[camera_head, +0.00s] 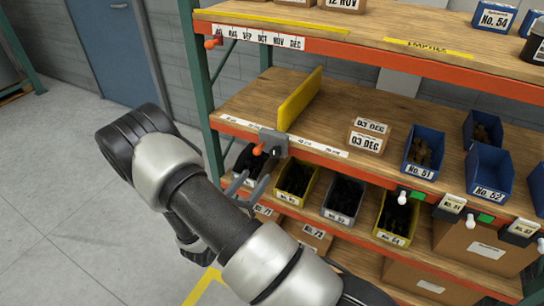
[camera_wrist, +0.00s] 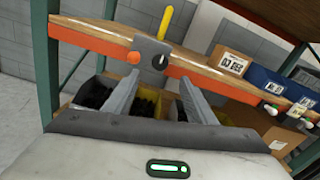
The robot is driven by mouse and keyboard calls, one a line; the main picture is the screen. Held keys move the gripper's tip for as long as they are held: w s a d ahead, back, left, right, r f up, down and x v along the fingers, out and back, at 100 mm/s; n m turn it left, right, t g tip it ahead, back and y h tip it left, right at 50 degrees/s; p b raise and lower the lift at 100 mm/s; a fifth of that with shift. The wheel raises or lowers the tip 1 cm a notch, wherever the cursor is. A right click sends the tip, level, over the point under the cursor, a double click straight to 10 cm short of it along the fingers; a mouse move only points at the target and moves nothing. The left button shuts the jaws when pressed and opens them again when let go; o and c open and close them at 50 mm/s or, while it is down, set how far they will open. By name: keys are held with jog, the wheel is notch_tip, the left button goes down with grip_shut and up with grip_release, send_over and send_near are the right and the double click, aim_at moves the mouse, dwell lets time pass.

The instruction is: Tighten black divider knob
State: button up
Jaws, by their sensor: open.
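The black divider knob (camera_wrist: 160,60) sits on a grey bracket (camera_wrist: 150,50) on the orange front beam of the shelf. It also shows small in the head view (camera_head: 277,152). An orange knob (camera_wrist: 133,57) is on the same bracket, to its left. The yellow divider (camera_head: 299,98) stands upright on the wooden shelf behind the bracket. My gripper (camera_head: 249,185) is open and empty, just below and in front of the bracket. In the wrist view its two fingers (camera_wrist: 158,79) spread on either side below the black knob, apart from it.
Bins with dark parts, including a yellow bin (camera_head: 297,181) and a grey bin (camera_head: 344,200), sit below the beam. A cardboard box (camera_head: 368,135) and blue bins (camera_head: 423,150) stand right on the shelf. A green post (camera_head: 197,90) rises left; the floor left is clear.

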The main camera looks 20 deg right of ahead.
aim_at(274, 154)
jog(key=x, duration=1.2)
jog(key=shift+w+d, duration=0.25)
jog(key=shift+d, duration=0.1)
jog(key=c, duration=1)
jog(key=shift+c, duration=0.2)
